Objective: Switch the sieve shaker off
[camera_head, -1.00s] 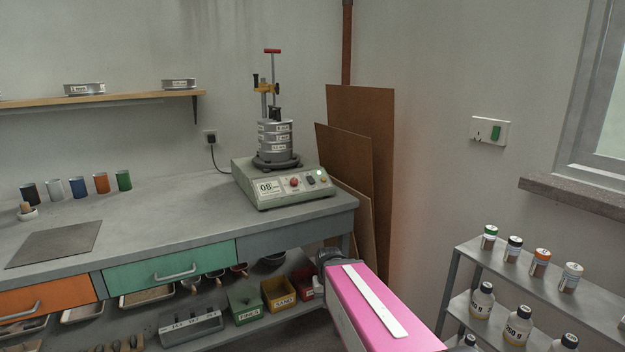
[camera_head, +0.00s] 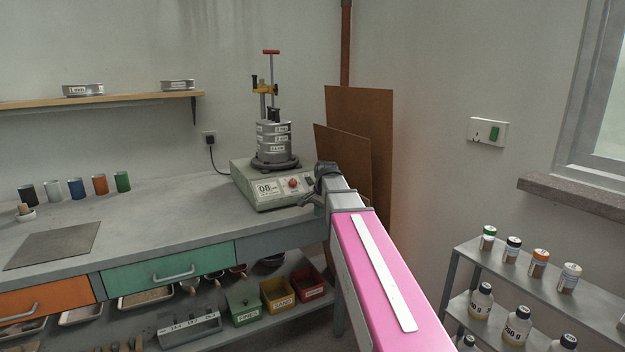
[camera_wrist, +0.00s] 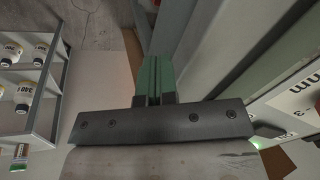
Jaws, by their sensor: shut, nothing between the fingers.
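The sieve shaker (camera_head: 243,191) stands at the right end of the bench, with a stack of sieves (camera_head: 272,145) clamped on top. Its front panel has a display (camera_head: 267,188) reading 08 and a red button (camera_head: 293,183). My arm hides the right part of the panel in the head view. My gripper (camera_head: 305,200) is small there, close in front of the panel's right part; I cannot tell whether it touches. In the wrist view its green fingers (camera_wrist: 154,75) are shut together and empty. Part of the panel (camera_wrist: 298,97) shows at the right edge, with a lit green lamp (camera_wrist: 255,143).
Brown boards (camera_head: 365,120) lean on the wall behind my arm. A metal rack (camera_head: 590,290) with bottles and jars stands at the right.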

